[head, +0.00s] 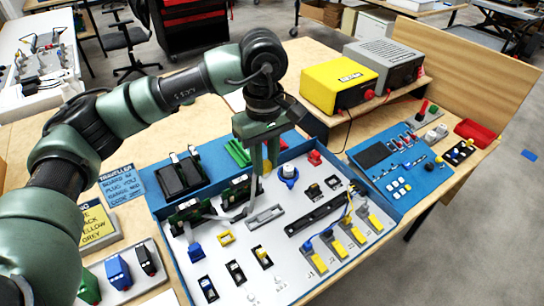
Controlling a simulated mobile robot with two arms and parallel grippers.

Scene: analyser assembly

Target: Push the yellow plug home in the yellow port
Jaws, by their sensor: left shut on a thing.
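My left gripper (264,165) points down over the back middle of the white board (290,234). It is shut on a small yellow piece, which I take for the yellow plug (267,168). The fingers hide most of it, and I cannot tell whether it touches anything below. A yellow-rimmed rectangular socket (226,239) lies nearer on the left part of the board, apart from the gripper. It looks like the yellow port, but it is too small to be sure. My right gripper is not in view.
Green circuit cards (190,216) with a grey cable stand left of the gripper. Several yellow-tagged connectors (335,246) line the right edge. A yellow box (338,85) stands behind.

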